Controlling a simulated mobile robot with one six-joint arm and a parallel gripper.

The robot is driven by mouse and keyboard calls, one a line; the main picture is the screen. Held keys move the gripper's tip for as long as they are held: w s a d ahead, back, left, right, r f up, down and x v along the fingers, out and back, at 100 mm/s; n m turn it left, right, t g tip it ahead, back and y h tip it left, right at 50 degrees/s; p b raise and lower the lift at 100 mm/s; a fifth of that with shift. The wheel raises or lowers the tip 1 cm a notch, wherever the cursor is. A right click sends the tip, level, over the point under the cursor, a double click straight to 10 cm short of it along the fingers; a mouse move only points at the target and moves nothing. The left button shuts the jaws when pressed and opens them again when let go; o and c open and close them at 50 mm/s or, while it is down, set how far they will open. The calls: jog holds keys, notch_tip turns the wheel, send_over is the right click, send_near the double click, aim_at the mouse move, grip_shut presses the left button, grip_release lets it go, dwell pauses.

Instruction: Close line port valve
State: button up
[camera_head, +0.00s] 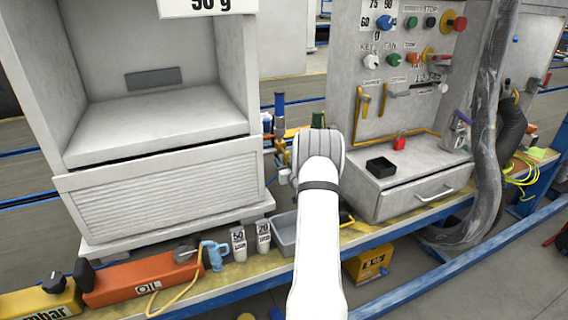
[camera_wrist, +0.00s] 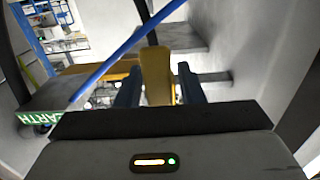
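My arm reaches forward in the head view to the gap between the white cabinet and the grey control box; the wrist hides my gripper's fingers there. In the wrist view, my gripper's (camera_wrist: 158,86) two dark blue fingers stand apart with a yellow upright piece (camera_wrist: 157,72), possibly a valve handle, between them. The left finger is close to it, and a narrow gap shows on the right; contact cannot be made out. In the head view, a blue-handled fitting (camera_head: 279,108) and a green-topped one (camera_head: 318,120) stand beside my wrist. I cannot tell which is the line port valve.
The white cabinet (camera_head: 160,200) stands left and the control box (camera_head: 420,192) right, with a red padlock (camera_head: 399,143) and black tray (camera_head: 381,167). A grey bin (camera_head: 284,236) lies near my forearm. A blue rod (camera_wrist: 125,48) crosses the wrist view diagonally.

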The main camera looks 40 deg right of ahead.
grip_shut()
jog(key=shift+f, duration=0.1)
